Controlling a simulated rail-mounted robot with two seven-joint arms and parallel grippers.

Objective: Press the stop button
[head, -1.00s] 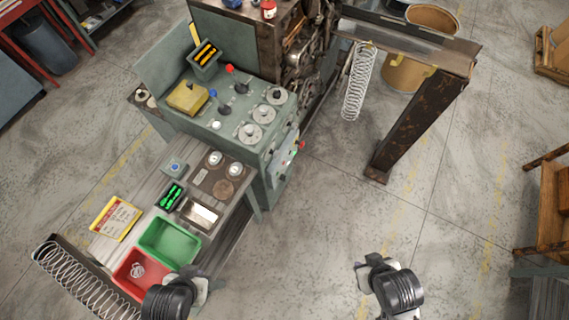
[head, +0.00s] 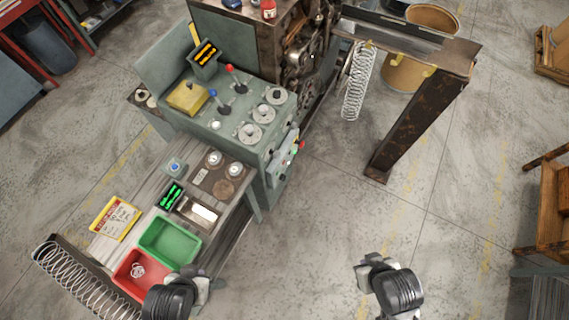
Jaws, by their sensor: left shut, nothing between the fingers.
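A small red button (head: 302,145) sticks out from the panel on the right-hand side of the green machine (head: 262,150); its label is too small to read. Other small controls on that panel are seen at a steep angle. My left gripper (head: 201,286) is at the bottom, beside the red bin, shut and empty, well below and left of the red button. My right gripper (head: 371,268) is over bare floor at lower right, apart from the machine; its fingers are too small and foreshortened to read.
The machine top holds a red-knobbed lever (head: 230,69), a blue-knobbed lever (head: 213,94) and several dials. A green bin (head: 170,241) and a red bin (head: 128,283) sit on the bench. A spring (head: 357,85) hangs beside a rusty post (head: 412,130).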

